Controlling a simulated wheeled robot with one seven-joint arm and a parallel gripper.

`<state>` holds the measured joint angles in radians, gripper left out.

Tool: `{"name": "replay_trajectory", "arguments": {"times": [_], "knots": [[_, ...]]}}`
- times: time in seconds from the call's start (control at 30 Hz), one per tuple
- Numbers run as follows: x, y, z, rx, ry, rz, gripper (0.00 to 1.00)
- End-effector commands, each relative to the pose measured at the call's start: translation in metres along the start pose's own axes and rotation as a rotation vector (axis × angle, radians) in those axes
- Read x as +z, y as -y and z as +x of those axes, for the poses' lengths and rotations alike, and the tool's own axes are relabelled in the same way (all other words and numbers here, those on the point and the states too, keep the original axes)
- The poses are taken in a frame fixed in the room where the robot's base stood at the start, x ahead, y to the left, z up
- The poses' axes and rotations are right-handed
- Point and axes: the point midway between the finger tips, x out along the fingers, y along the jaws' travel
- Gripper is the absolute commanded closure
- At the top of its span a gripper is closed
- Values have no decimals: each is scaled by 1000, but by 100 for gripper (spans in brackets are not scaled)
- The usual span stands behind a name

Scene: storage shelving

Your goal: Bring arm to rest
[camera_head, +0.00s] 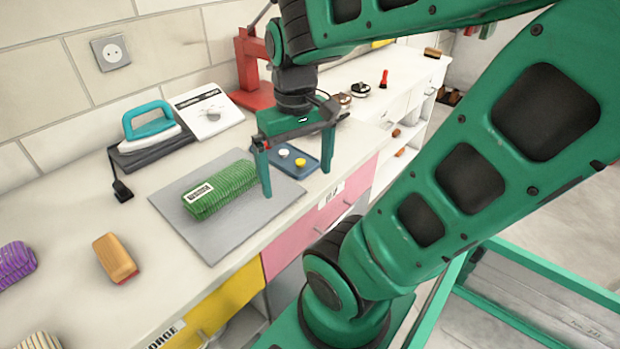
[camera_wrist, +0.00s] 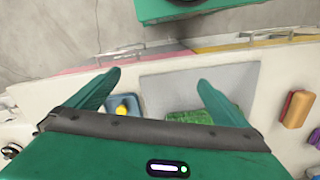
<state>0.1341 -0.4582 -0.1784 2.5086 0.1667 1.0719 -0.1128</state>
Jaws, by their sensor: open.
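My gripper (camera_head: 296,182) is open and empty, with its two green fingers pointing down above the counter near the grey mat (camera_head: 226,236). In the wrist view the open fingers (camera_wrist: 155,85) spread wide over the mat's edge. A green ribbed bundle (camera_head: 220,190) with a white label lies on the mat, left of the fingers and apart from them. It also shows partly behind the gripper in the wrist view (camera_wrist: 188,117).
An iron (camera_head: 150,130) on a dark base, a white device (camera_head: 208,110) and a red stand (camera_head: 250,75) are along the wall. A brush (camera_head: 115,258) and a purple bundle (camera_head: 15,262) lie at the left. Pink and yellow drawers are below the counter's front edge.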

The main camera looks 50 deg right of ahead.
Motion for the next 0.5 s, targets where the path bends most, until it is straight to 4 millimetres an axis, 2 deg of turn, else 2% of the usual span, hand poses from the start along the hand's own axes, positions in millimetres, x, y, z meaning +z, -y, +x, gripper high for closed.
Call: {"name": "replay_trajectory", "arguments": {"times": [0.07, 0.2, 0.5], "knots": [[17, -15, 7, -7, 1, 123, 0], [29, -26, 14, -13, 4, 223, 0], [30, -27, 14, -13, 4, 230, 0]]}}
